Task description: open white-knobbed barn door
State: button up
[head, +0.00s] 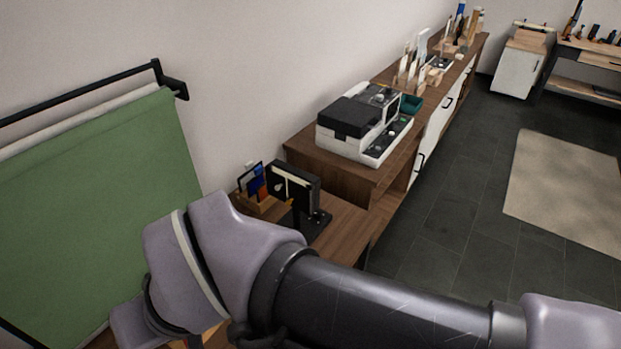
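A small black panel-like device (293,187) stands on a black base (312,222) on the low wooden tabletop (345,230), just beyond my arm. Its face has a pale upright strip and a small whitish spot on its left side. It may be a lamp with barn doors, but I cannot make out the flaps or a white knob for sure. My arm crosses the lower part of the head view, and its wrist is in front of and left of the device. My gripper does not show; it is below the frame or hidden by the wrist.
A green backdrop (95,190) hangs from a black rail at left. A white and black machine (365,125) sits on the higher counter. Dark floor (440,225) and a beige rug (565,185) are clear at right.

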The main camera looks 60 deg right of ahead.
aim_at(276, 184)
jog(key=z, duration=1.55)
jog(key=k+l+u, duration=0.25)
jog(key=i, duration=0.6)
